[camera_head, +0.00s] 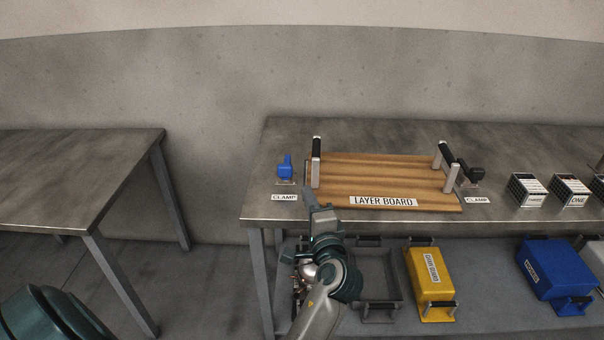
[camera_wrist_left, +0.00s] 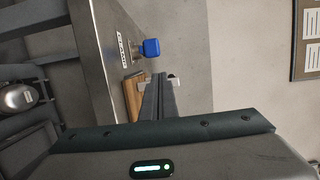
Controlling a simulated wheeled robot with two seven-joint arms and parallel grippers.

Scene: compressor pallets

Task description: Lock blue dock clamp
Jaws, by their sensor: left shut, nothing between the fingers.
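The blue dock clamp (camera_head: 285,166) stands at the left end of the workbench, behind a CLAMP label; its blue block points up. It also shows in the left wrist view (camera_wrist_left: 151,47), beyond the fingertips. My left gripper (camera_head: 307,188) is shut and empty, just in front of and to the right of the clamp, beside the layer board's left edge. The shut fingers show in the left wrist view (camera_wrist_left: 158,82), apart from the clamp. The wooden layer board (camera_head: 385,175) lies flat between the blue clamp and a black clamp (camera_head: 470,172). My right gripper is out of view.
Upright black-and-silver handles (camera_head: 316,162) rise from the board near my left gripper. Small labelled boxes (camera_head: 527,190) stand at the right. A lower shelf holds a yellow case (camera_head: 430,284), a blue case (camera_head: 555,274) and a grey tray (camera_head: 378,290). A bare table (camera_head: 75,180) stands at left.

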